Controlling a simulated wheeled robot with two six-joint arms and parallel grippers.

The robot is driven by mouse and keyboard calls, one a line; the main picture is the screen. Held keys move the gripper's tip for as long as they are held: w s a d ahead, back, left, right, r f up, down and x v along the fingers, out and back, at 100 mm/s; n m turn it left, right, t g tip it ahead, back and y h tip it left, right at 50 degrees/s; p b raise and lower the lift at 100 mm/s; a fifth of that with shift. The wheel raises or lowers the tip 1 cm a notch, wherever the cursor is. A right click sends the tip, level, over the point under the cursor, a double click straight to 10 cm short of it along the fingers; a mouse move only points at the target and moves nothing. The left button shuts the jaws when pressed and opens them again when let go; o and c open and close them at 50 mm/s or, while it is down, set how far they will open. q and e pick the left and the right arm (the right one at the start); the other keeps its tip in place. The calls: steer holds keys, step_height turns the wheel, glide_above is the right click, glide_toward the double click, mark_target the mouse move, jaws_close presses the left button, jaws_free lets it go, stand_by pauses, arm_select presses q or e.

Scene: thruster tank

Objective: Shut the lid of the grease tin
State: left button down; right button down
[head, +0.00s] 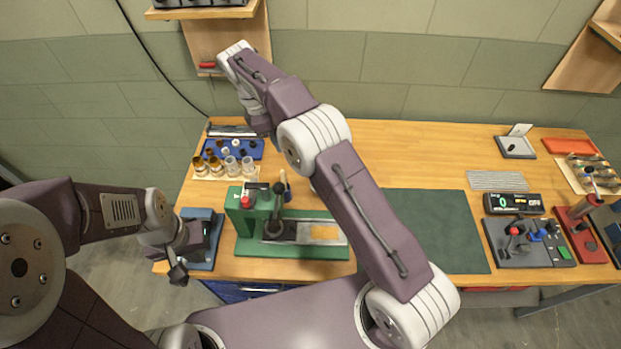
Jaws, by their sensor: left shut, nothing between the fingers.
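I cannot pick out the grease tin with certainty. A small dark grey base with a raised pale flap (515,141) stands at the back right of the bench, far from both grippers. A blue-grey box-like thing (204,253) with a dark inner part sits at the bench's left end. My left gripper (178,274) is shut and empty, pointing down just left of that box. My right arm reaches across to the back left; its wrist (262,124) is above the bench by the blue tray, and its fingers are hidden.
A green fixture (290,247) with a lever stands front left, with several vials (230,166) and a blue tray (252,148) behind it. A dark green mat (440,230) lies clear in the middle. A control box (525,243) and red fixtures stand right.

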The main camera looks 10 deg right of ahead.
steer(key=x, duration=1.8)
steer(key=shift+d+f+p, duration=0.1)
steer(key=shift+f+p, duration=0.05)
steer(key=shift+p, duration=0.2)
steer(key=d+p, duration=0.1)
steer(key=d, duration=0.1)
steer(key=shift+s+d, duration=0.15)
steer(key=shift+d, duration=0.2)
steer(key=shift+s+d, duration=0.15)
steer(key=shift+d, duration=0.4)
arm_select(q)
steer(key=shift+r, duration=0.65)
steer(key=shift+w, duration=0.1)
steer(key=shift+r, duration=0.1)
